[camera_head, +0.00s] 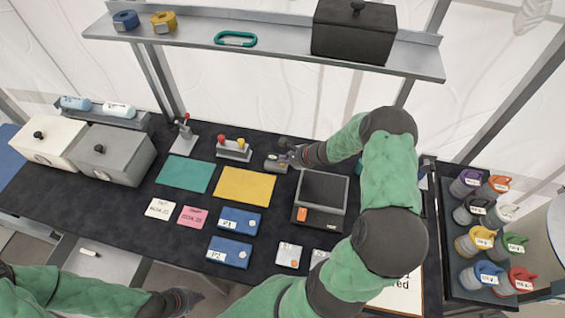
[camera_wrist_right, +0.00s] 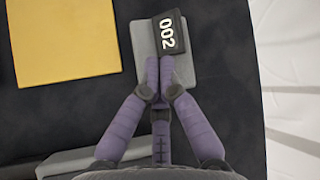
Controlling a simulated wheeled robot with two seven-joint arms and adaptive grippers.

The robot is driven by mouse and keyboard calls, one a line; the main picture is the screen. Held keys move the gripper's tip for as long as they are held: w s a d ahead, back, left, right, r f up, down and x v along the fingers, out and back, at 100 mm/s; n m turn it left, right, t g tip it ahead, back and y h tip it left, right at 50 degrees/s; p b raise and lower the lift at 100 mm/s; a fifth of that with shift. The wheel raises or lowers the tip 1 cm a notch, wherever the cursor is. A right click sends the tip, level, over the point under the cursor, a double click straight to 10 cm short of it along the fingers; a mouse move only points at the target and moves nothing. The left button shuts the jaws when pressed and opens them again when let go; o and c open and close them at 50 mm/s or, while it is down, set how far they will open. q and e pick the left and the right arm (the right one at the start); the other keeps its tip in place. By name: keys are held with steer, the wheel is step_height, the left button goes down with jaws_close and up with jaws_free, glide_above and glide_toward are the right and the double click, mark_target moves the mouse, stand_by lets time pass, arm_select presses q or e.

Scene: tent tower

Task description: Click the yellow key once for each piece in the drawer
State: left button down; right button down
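An open drawer (camera_head: 118,262) at the lower left in the head view holds one visible small pale piece (camera_head: 88,252); its near part is hidden by my left arm. A small grey counter (camera_head: 275,164) with a black display reading 002 lies on the table; it also shows in the wrist view (camera_wrist_right: 187,70). My right gripper (camera_wrist_right: 164,85) is over the counter with its fingers together, covering part of it. No yellow key shows on the counter. A stand (camera_head: 234,153) with a red and a yellow knob is left of it. My left gripper (camera_head: 192,299) is low at the drawer's right, its fingers unclear.
A yellow mat (camera_head: 244,187) and a teal mat (camera_head: 184,173) lie left of the counter. A dark scale-like box (camera_head: 322,190) stands just right. Blue pouches (camera_head: 239,221), cards and two lidded boxes (camera_head: 112,153) occupy the table. A shelf (camera_head: 280,42) spans the back.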

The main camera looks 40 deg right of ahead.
mark_target(284, 165)
steer(key=shift+r, duration=0.45)
steer(key=shift+r+p, duration=1.7)
steer(key=shift+r, duration=0.8)
